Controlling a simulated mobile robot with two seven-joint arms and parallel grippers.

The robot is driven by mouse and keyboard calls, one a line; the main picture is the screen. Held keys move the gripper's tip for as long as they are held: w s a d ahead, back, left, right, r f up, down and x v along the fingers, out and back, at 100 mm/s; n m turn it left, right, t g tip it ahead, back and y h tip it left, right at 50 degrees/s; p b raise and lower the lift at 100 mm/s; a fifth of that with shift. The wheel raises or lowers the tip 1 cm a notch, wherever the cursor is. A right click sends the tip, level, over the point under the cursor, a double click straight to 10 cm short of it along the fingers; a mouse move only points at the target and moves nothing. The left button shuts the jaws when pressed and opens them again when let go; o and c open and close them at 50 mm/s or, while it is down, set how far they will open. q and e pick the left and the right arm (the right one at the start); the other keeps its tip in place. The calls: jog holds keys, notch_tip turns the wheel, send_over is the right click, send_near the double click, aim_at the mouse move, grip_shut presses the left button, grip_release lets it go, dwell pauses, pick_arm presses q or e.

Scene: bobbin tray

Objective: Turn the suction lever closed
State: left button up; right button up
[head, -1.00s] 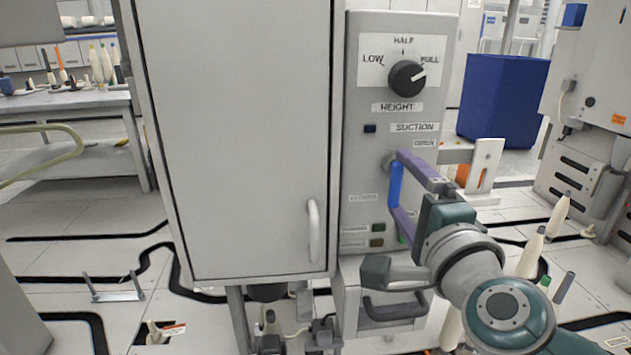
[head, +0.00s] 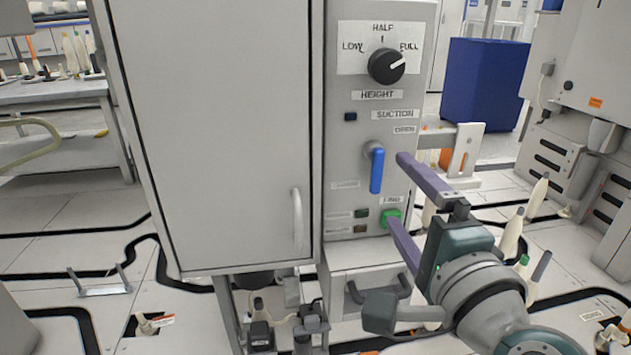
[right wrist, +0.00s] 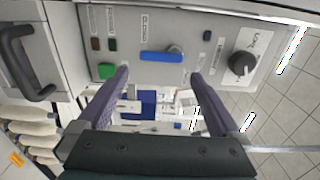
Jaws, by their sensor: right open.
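The blue suction lever (head: 376,172) hangs straight down from its grey pivot on the grey control panel (head: 340,220). The OPEN label (head: 404,129) is above and to its right; a faint label is at its lower left. The lever also shows in the right wrist view (right wrist: 160,57), just beyond the fingertips. My right gripper (head: 396,190) is open and empty, its purple fingers spread in front of the panel, right of the lever and apart from it. In the right wrist view, the fingertips (right wrist: 160,73) stand to either side of the lever. My left gripper is out of view.
Above the lever is a black height knob (head: 386,66), its mark turned toward FULL. A green button (head: 391,217) sits below right of the lever. A cabinet door with a handle (head: 297,218) is at left. Pale bobbins (head: 511,232) stand at right. A drawer handle (head: 378,290) sticks out below.

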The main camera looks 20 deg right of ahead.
jog(key=v, duration=0.4)
dwell(0.3)
jog(key=s+a+r+n+g+y+p, duration=0.2)
jog(key=a+r+n+g+y+p, duration=0.1)
jog(key=a+r+n+y+p, duration=0.35)
jog(key=s+a+r+n+g+y+p, duration=0.25)
jog(key=a+r+n+p, duration=0.25)
jog(key=n+p, duration=0.35)
jog(key=s+d+r+n+g+h+p, duration=0.2)
jog(key=s+d+r+n+g+p, duration=0.15)
jog(key=s+p, duration=0.3)
jog(key=s+d+r+n+g+h+p, duration=0.2)
jog(key=s+d+r+n+g+p, duration=0.1)
jog(key=s+r+n+g+p, duration=0.3)
notch_tip(320, 180, up, 35)
jog(key=m+t+p, duration=0.1)
jog(key=p, duration=3.4)
jog(key=shift+s+a, duration=0.15)
jog(key=shift+s, duration=0.25)
